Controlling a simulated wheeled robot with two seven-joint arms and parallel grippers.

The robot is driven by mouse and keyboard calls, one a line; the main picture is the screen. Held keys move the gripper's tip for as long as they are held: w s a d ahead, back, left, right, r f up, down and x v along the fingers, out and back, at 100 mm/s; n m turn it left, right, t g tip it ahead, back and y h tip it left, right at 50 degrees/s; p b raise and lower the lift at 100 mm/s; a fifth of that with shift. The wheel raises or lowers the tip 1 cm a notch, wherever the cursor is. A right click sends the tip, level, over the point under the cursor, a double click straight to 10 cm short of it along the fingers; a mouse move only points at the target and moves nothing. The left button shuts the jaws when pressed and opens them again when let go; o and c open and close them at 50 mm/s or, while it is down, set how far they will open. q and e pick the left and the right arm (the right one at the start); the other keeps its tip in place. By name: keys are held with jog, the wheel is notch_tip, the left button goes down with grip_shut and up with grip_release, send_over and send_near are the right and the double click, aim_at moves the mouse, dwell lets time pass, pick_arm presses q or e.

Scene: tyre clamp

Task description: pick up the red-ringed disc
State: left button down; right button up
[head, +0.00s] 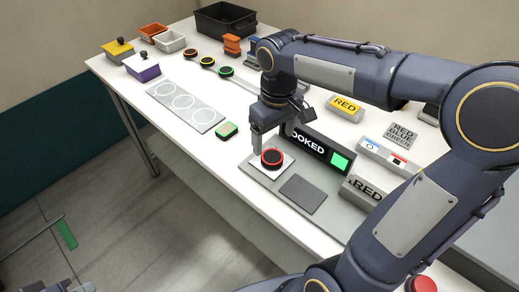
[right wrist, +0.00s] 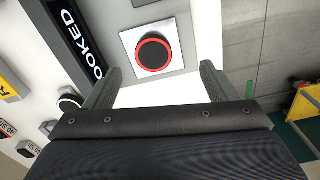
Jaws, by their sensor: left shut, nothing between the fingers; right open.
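The red-ringed disc (head: 272,157) is black on top with a red rim. It lies on a white square pad on the grey board near the table's front edge. In the right wrist view the disc (right wrist: 152,53) sits beyond and roughly between the fingertips, apart from both. My right gripper (head: 268,143) is open and empty, pointing down just above and behind the disc; its two fingers (right wrist: 160,70) also show in the right wrist view. My left gripper (head: 72,282) is partly in view at the lower left, shut and empty, away from the table.
A display reading "OOKED" (head: 318,151) with a green square stands close behind the disc. A dark grey square pad (head: 303,194) lies to its right. Other discs and bins stand farther back.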

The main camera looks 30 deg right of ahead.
aim_at(273, 157)
jog(key=shift+w+f, duration=0.4)
jog(key=shift+w, duration=0.15)
jog(key=f, duration=0.7)
jog(key=shift+d+f, duration=0.15)
jog(key=shift+d, duration=0.25)
jog(key=c, duration=1.1)
jog(key=shift+c, duration=0.2)
